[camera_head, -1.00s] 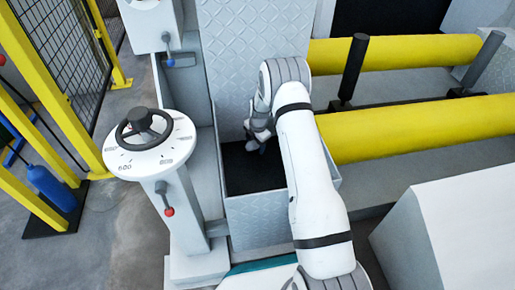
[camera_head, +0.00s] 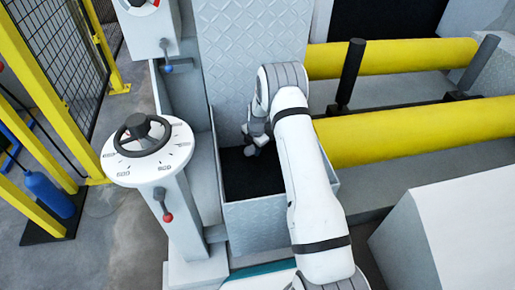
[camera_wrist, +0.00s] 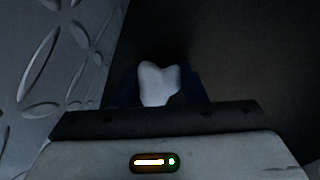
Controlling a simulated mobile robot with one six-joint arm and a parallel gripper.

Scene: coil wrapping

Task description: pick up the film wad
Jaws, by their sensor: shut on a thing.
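The film wad (camera_wrist: 158,82) is a small whitish lump in the middle of the wrist view. My gripper (camera_wrist: 160,90) is shut on it, with a dark finger on each side. In the head view my gripper (camera_head: 252,148) hangs over the dark-floored bin (camera_head: 262,222), close to the chequer-plate panel behind it. The wad is too small and shadowed to make out in the head view. In the wrist view the dark surface behind it gives little sign of how high it is held.
A post with a black handwheel (camera_head: 143,133) and a red-knobbed lever stands left of the bin. Yellow rollers (camera_head: 420,132) and dark upright posts lie to the right. A pale slanted block (camera_head: 450,235) is at lower right. Yellow fencing (camera_head: 45,90) stands far left.

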